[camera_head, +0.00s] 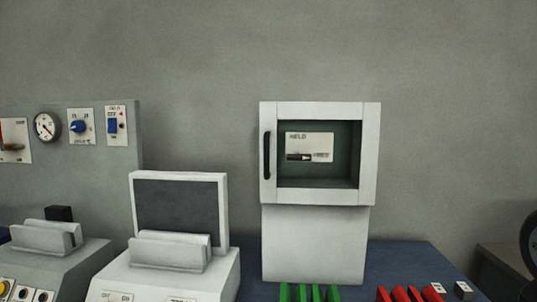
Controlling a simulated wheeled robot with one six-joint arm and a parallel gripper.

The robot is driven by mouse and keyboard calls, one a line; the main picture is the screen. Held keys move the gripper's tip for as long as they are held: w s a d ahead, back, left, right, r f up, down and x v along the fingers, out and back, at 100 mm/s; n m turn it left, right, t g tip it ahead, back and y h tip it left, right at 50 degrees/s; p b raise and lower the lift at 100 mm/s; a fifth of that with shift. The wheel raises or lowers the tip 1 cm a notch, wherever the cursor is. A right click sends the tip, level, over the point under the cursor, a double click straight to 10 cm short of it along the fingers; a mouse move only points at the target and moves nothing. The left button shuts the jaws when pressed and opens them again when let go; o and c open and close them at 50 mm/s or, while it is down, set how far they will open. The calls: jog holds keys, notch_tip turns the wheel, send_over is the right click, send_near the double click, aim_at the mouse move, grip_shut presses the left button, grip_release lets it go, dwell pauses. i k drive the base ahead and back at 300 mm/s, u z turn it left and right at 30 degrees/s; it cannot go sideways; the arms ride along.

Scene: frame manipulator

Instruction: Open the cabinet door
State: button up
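A white cabinet (315,240) stands at the middle right in the head view, against the grey wall. Its door (369,155) is a white frame around a dark window and looks shut. A black vertical handle (266,155) is on the door's left side. Through the window a small white labelled card (309,147) shows inside. My gripper is not in view.
A blue table top (405,262) carries the cabinet. Green pieces (308,293) and red pieces (408,294) lie in front. A white device with a dark screen (178,213) stands to the left, beside a grey panel with a gauge (47,126) and switches. A black wheel-like thing is at the right edge.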

aim_at(320, 145)
jog(key=z, duration=0.15)
jog(key=k, duration=0.15)
jog(key=u, duration=0.85)
jog(key=i, duration=0.55)
jog(key=z, duration=0.7)
